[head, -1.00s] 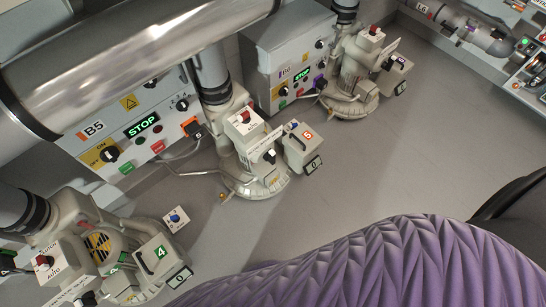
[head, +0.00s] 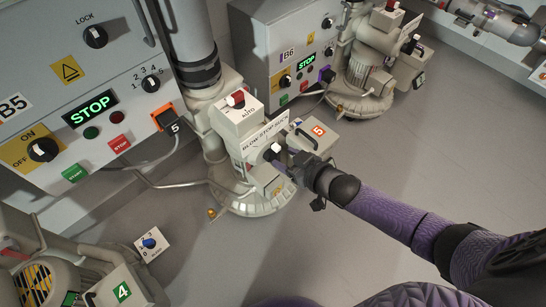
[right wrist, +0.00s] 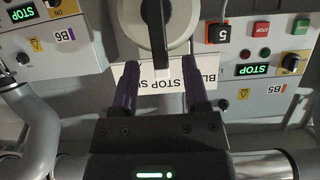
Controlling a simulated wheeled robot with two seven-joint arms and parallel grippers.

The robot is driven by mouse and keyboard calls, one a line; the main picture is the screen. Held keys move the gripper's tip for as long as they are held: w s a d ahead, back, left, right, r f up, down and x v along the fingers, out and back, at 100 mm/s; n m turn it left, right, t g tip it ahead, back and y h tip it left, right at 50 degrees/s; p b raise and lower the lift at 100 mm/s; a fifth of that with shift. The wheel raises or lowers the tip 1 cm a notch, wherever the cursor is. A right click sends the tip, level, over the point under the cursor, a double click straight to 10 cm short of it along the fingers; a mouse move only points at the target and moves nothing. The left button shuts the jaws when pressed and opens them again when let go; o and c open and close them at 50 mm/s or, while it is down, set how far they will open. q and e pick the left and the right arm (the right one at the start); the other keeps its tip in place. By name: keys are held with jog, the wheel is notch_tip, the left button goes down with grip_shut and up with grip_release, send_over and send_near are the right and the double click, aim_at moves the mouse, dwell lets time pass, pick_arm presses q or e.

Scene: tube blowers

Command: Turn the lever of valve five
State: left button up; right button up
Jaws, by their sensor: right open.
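Valve five is on the beige blower unit marked with an orange 5 (head: 318,130), beside the B5 cabinet. My right gripper (head: 291,162) is at the lever from the right. In the right wrist view its dark fingers (right wrist: 161,82) are open, one each side of the handle's end; contact cannot be told. My left gripper is not in view.
The B5 cabinet (head: 60,95) shows a lit STOP display and stands left of the unit. The B6 cabinet (head: 290,50) and another blower unit (head: 370,65) are behind. Blower unit four (head: 122,290) is at lower left. Grey floor (head: 440,130) is clear at right.

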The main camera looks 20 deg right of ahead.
aim_at(279, 156)
jog(key=b+x, duration=0.1)
jog(key=x, duration=0.1)
jog(key=b+x, duration=0.1)
jog(key=x, duration=0.1)
jog(key=shift+f, duration=0.35)
jog(key=shift+w, duration=0.2)
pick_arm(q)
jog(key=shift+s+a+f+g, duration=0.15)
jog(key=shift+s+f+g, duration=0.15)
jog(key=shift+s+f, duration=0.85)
pick_arm(e)
jog(key=shift+r, duration=0.15)
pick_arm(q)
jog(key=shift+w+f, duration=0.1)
